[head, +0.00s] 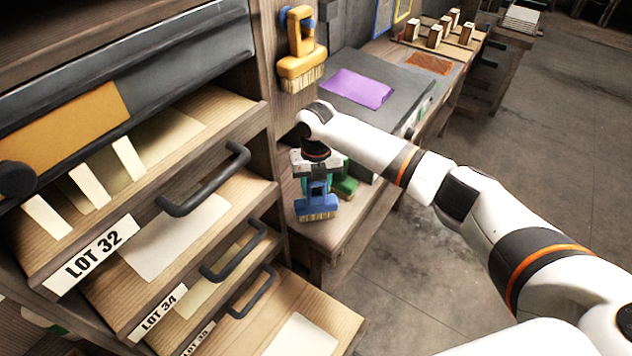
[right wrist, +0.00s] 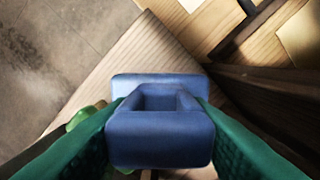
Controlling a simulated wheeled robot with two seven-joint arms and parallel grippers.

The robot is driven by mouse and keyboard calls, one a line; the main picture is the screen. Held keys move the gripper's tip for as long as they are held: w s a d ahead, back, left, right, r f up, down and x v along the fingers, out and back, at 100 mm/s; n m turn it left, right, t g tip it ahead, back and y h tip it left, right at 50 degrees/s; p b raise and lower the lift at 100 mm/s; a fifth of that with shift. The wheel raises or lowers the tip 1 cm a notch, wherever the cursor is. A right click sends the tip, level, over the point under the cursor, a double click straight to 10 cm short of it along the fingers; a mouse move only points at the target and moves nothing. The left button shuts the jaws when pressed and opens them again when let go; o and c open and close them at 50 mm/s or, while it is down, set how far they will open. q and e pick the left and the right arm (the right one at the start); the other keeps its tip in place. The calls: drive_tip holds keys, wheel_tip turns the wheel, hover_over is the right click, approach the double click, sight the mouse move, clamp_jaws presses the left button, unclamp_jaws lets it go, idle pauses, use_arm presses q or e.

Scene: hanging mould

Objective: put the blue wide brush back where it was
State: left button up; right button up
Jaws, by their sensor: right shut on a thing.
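The blue wide brush (head: 317,207) hangs bristles down from my right gripper (head: 317,178), over the near end of the bench beside the drawers. In the right wrist view the brush's blue looped body (right wrist: 160,138) sits between the two green finger pads, which are shut on it. I cannot tell whether its bristles touch the bench. A yellow-orange brush (head: 301,62) hangs on the wooden upright above. A green brush (head: 346,182) is just behind and right of the blue one, partly hidden. My left gripper is not in view.
Drawers marked LOT 32 (head: 93,255) and LOT 34 (head: 158,312) stand pulled out at left, their dark handles (head: 205,182) projecting. A grey slab (head: 401,95) with a purple sheet (head: 358,88) lies behind. The bench edge and open floor (head: 540,130) are at right.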

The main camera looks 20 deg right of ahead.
drive_tip(key=shift+f, duration=0.1)
drive_tip(key=o, duration=0.9)
drive_tip(key=shift+r, duration=0.65)
wheel_tip(320, 180, up, 11)
drive_tip(key=shift+r+b, duration=0.1)
drive_tip(key=shift+b, duration=0.8)
drive_tip(key=shift+s, duration=0.1)
